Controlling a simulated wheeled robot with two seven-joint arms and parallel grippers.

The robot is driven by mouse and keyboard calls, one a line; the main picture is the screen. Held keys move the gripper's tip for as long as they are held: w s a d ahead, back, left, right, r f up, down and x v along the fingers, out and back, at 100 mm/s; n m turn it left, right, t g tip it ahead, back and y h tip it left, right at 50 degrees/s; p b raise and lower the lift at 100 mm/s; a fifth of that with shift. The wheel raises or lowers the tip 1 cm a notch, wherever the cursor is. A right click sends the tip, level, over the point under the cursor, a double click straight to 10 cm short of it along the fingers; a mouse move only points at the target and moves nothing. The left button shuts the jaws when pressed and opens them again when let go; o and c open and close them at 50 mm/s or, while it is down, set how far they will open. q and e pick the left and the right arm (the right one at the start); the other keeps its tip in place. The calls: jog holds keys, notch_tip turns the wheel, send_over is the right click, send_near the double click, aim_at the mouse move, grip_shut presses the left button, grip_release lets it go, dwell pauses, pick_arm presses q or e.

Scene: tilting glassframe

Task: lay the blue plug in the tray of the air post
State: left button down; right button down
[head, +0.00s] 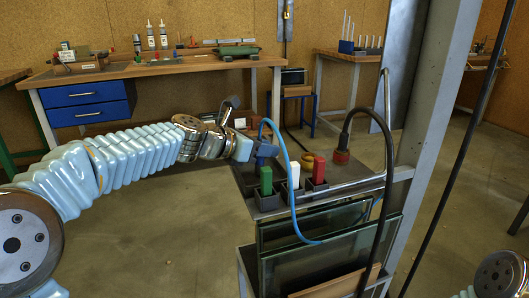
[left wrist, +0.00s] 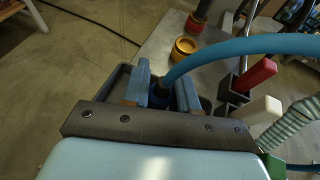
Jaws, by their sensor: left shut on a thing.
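My left gripper (head: 254,148) is shut on the blue plug (head: 265,148) at the left rear of the metal bench top. In the left wrist view the plug (left wrist: 159,97) sits between the two fingers (left wrist: 160,93), and a thick blue hose (left wrist: 245,46) runs from it to the right. A dark grey tray (left wrist: 122,78) shows around and beneath the fingertips. The plug is over or inside this tray; I cannot tell whether it touches the bottom. The fingers hide part of the plug. My right gripper is out of view.
Green (head: 266,180), white (head: 293,175) and red (head: 319,170) blocks stand in dark holders close in front. A yellow ring (head: 307,161) and a red-and-black connector (head: 341,156) with a black hose lie to the right. Framed glass panes (head: 320,245) stand below, beside a steel post (head: 432,110).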

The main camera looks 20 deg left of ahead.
pick_arm(q)
jog(key=shift+f, duration=0.2)
jog(key=c, duration=0.9)
grip_release()
jog(key=shift+r, duration=0.1)
jog(key=shift+r, duration=0.25)
jog(key=p+v, duration=0.1)
jog(key=v, duration=1.1)
jog(key=shift+p, duration=0.35)
